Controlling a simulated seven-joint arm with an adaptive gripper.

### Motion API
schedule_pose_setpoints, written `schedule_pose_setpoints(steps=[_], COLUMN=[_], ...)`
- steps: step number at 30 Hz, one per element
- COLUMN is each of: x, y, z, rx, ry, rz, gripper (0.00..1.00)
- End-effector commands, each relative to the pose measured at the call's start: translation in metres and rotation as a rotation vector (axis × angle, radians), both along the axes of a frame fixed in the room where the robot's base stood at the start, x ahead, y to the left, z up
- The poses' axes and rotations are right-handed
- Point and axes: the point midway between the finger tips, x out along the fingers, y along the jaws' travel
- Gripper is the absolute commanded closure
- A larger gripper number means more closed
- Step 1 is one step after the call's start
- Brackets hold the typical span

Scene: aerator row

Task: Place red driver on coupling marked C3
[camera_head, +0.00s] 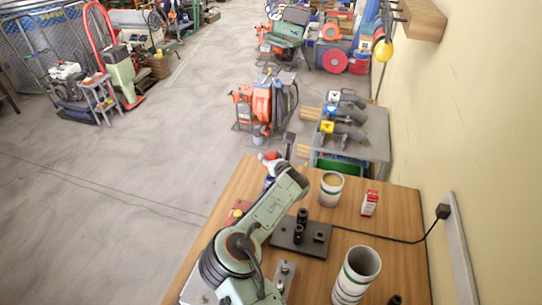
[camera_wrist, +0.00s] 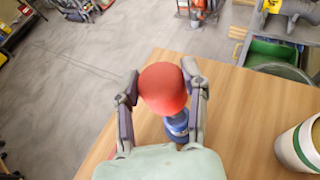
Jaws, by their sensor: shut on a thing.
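My gripper (camera_wrist: 160,78) is shut on the round red head of the red driver (camera_wrist: 163,90), with one finger on each side. A blue collar (camera_wrist: 177,125) shows just below the red head; I cannot tell whether it belongs to the driver. In the head view the red driver (camera_head: 269,157) is at the far end of my arm, over the table's far left edge. Grey couplings stand in a row on a bench beyond, with a yellow mark (camera_head: 327,127), a blue mark (camera_head: 331,109) and a white mark (camera_head: 335,96). No C3 label is readable.
The wooden table (camera_head: 395,235) holds a black block with posts (camera_head: 287,240), a banded cup (camera_head: 331,190), a red-white box (camera_head: 370,203) and a larger banded cup (camera_head: 357,270). A cable crosses to the wall. A green bin (camera_head: 338,166) sits between table and bench.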

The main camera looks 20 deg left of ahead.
Motion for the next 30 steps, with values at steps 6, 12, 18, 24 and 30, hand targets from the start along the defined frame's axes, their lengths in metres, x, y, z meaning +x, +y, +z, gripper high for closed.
schedule_pose_setpoints(steps=[6,12,18,24,30], x=[0.0,0.0,-0.002,-0.025,-0.059], y=[0.0,0.0,-0.002,-0.017,-0.04], z=[-0.002,-0.001,0.002,0.014,0.03], rx=[0.0,-0.001,-0.001,0.002,0.001], ry=[0.0,-0.001,-0.001,-0.001,0.001], rz=[0.0,0.0,-0.001,-0.003,-0.004], gripper=[0.32,0.31,0.31,0.31,0.31])
